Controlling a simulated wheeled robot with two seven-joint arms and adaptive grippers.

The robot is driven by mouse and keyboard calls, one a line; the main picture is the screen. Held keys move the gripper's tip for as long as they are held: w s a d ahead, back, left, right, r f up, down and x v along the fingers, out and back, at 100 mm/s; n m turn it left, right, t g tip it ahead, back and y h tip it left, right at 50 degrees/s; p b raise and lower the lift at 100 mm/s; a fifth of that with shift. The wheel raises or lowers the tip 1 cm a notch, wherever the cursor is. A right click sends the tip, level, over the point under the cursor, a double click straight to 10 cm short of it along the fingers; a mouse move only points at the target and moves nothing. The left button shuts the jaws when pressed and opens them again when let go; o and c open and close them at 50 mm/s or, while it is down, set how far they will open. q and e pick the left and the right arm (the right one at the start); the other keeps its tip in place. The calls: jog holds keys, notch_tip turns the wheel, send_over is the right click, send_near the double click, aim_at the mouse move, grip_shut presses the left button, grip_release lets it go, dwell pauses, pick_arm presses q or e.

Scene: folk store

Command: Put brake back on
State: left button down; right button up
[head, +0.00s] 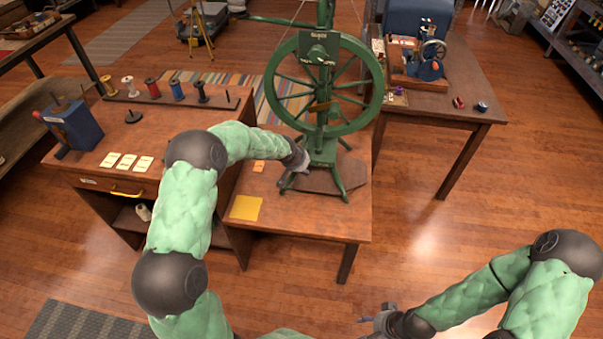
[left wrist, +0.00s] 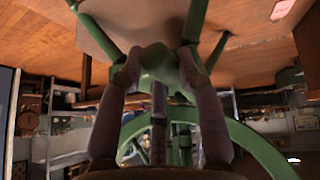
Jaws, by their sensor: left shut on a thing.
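A green spinning wheel (head: 322,130) stands upright on the low wooden table (head: 300,217); it also shows in the left wrist view (left wrist: 245,140). My left gripper (head: 298,160) is at the wheel's lower stand, just above its splayed legs. In the left wrist view my left gripper (left wrist: 160,68) is shut with its fingers on either side of a green part of the stand (left wrist: 160,55). A grey rod (left wrist: 158,105) runs between the fingers. I cannot make out a separate brake. My right gripper (head: 376,317) is low in front, over the floor and away from the wheel; its opening is unclear.
A brown treadle board (head: 325,180) lies under the wheel. A yellow card (head: 246,207) lies at the table's front left. The left desk holds a spool rack (head: 180,101) and a blue box (head: 76,127). A sewing machine (head: 430,62) stands on the right table.

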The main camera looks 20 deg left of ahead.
pick_arm(q)
jog(key=shift+f+b, duration=0.25)
jog(key=shift+b, duration=0.35)
jog(key=shift+s, duration=0.1)
jog(key=c, duration=0.8)
grip_release()
jog(key=shift+r, duration=0.1)
jog(key=shift+s+r, duration=0.15)
jog(key=shift+r, duration=0.25)
jog(key=v, duration=1.1)
jog(key=shift+s, duration=0.2)
jog(key=shift+f, duration=0.1)
